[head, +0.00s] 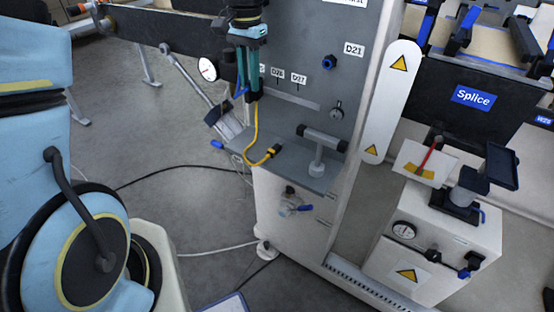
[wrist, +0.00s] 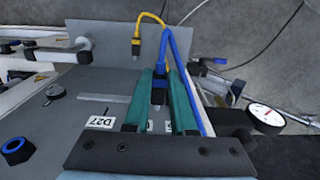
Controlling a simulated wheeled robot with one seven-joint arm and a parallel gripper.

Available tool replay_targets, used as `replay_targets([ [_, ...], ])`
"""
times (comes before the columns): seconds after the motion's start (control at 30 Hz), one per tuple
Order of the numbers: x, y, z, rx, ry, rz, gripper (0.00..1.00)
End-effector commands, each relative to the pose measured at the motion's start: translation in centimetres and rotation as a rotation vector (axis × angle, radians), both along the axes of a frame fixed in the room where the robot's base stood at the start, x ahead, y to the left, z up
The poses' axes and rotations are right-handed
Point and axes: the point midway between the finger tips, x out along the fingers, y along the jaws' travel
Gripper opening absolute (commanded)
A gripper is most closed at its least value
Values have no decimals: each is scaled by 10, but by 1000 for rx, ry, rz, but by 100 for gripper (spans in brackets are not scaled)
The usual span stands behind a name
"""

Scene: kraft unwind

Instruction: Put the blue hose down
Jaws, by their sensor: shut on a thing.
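My gripper (head: 253,92) has teal fingers and points down in front of the grey panel, above the small grey shelf. In the wrist view my gripper (wrist: 163,80) is shut on the dark end fitting of the blue hose (wrist: 183,75). The hose rises past the fingertips, bends over and runs back along the right finger. In the head view only a short piece of the blue hose (head: 240,92) shows beside the fingers; the rest is hidden. The held end appears clear of the shelf.
A yellow cable (head: 256,135) with a plug lies on the shelf (head: 310,175), near a T-shaped handle (head: 322,140). The panel (head: 310,60) carries a blue-ringed port (head: 329,62) and a knob (head: 337,108). A round gauge (head: 208,68) is left of my gripper. Cables cross the floor.

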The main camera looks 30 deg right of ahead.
Motion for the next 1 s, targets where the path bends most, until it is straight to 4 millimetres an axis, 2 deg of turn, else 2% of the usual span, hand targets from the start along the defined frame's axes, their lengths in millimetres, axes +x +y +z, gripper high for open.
replay_targets([
  [0.17, -1, 0, -30, 3, 7, -4, 0],
  [0.5, -1, 0, -112, 2, 6, -4, 0],
  [0.63, 0, 0, -131, 1, 4, -4, 0],
  [0.83, 0, -1, -147, 1, 3, -3, 0],
  [1.0, 0, -1, -170, 0, 4, -3, 0],
])
